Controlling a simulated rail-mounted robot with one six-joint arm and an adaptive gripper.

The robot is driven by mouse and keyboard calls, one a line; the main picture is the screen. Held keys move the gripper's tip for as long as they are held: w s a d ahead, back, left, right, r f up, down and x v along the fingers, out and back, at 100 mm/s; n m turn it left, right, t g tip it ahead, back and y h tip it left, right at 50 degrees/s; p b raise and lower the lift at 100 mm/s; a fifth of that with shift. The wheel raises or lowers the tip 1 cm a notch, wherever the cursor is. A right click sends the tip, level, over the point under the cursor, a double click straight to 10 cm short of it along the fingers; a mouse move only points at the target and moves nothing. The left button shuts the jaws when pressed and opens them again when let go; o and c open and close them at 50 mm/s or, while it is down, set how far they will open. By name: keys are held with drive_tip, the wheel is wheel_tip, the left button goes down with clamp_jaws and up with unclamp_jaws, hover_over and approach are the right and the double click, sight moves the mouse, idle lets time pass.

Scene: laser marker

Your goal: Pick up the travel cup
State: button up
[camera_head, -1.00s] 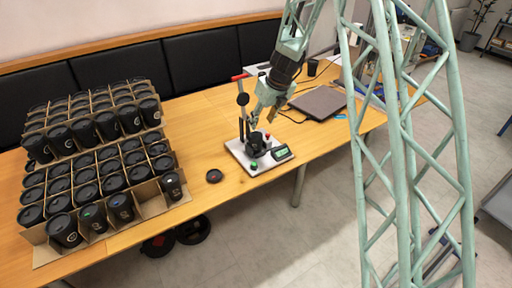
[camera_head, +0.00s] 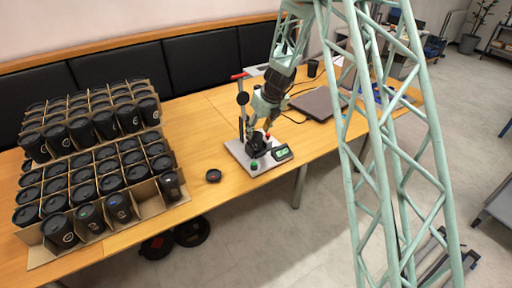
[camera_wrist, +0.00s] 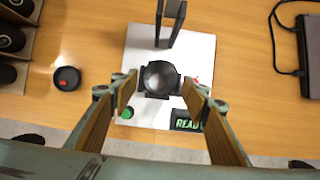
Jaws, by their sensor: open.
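The travel cup (camera_wrist: 164,76) is a dark, open-topped cup standing upright in a dark holder on the laser marker's white plate (camera_wrist: 142,40). In the head view the cup (camera_head: 257,143) is a small dark shape, partly hidden by my gripper. My gripper (camera_wrist: 160,90) is open. In the wrist view its two fingers lie to the left and right of the cup, with gaps on both sides. In the head view my gripper (camera_head: 258,124) points down over the marker. I cannot tell how far the fingertips are above the cup.
The marker has an upright post (camera_head: 242,105), a green button (camera_wrist: 126,112) and a display (camera_wrist: 187,125) showing READY. A round black lid-like piece (camera_head: 213,175) lies on the table. Cartons of black cups (camera_head: 95,170) fill the left, and a laptop (camera_head: 318,103) lies to the right.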

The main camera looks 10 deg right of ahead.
sight(256, 136)
drive_tip(key=shift+b+x, duration=1.05)
drive_tip(key=shift+x, duration=1.6)
drive_tip(key=c, duration=0.4)
drive_tip(key=shift+r, duration=0.15)
drive_tip(key=shift+r+p, duration=2.15)
drive_tip(key=shift+r, duration=2.75)
drive_tip(key=shift+s+a+n, duration=0.1)
drive_tip(key=shift+n, duration=0.2)
